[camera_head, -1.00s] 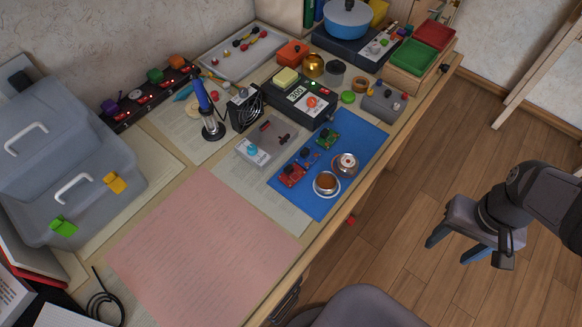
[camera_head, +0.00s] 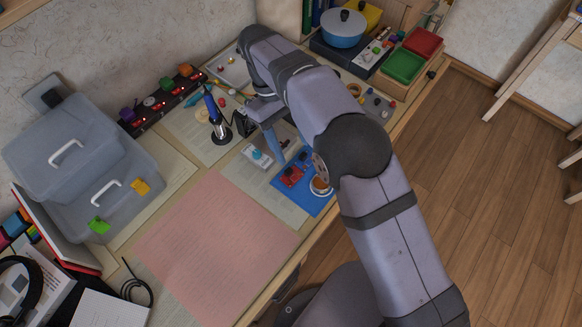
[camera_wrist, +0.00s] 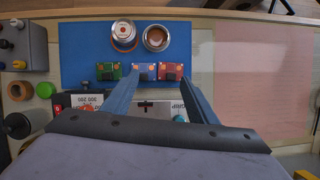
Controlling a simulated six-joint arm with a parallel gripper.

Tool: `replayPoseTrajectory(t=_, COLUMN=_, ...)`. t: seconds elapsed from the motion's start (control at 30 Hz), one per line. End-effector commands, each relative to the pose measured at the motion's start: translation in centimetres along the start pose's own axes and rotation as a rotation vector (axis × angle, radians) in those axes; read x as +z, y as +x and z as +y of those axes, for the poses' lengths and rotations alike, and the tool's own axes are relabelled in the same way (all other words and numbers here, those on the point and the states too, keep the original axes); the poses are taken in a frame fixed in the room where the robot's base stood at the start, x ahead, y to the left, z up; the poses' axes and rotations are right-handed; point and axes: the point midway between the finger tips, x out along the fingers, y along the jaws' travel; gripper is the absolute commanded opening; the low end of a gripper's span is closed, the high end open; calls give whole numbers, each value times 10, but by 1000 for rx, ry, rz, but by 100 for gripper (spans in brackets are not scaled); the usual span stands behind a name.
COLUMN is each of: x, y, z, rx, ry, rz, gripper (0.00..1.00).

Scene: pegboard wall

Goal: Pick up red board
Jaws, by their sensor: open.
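The red board (camera_head: 292,177) lies on the blue mat (camera_head: 317,208), with a blue board just beyond it, partly hidden by my arm. In the wrist view the red board (camera_wrist: 174,71) is the rightmost of a row, with the blue board (camera_wrist: 143,71) beside it and the green board (camera_wrist: 108,71) at the left. My gripper (camera_wrist: 158,84) is open and empty. Its fingers reach toward the row, apart from the red board, with the blue and red boards between the finger lines. In the head view my gripper (camera_head: 282,156) hangs over the mat's far-left side.
A cup of brown liquid (camera_wrist: 156,38) and a metal tin (camera_wrist: 124,36) stand on the mat close to the boards. A soldering iron (camera_head: 217,122) stands upright on the left. The pink sheet (camera_head: 215,245) is clear.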

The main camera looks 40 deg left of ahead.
Motion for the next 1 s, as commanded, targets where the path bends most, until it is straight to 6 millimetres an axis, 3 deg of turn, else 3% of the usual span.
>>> replayPoseTrajectory(t=0.07, x=-6, y=-5, z=-14, rx=13, ry=-37, rz=-10, gripper=53)
replayPoseTrajectory(t=0.2, x=-11, y=-6, z=-24, rx=22, ry=-63, rz=-19, gripper=53)
replayPoseTrajectory(t=1.0, x=-9, y=22, z=-25, rx=22, ry=-64, rz=-19, gripper=53)
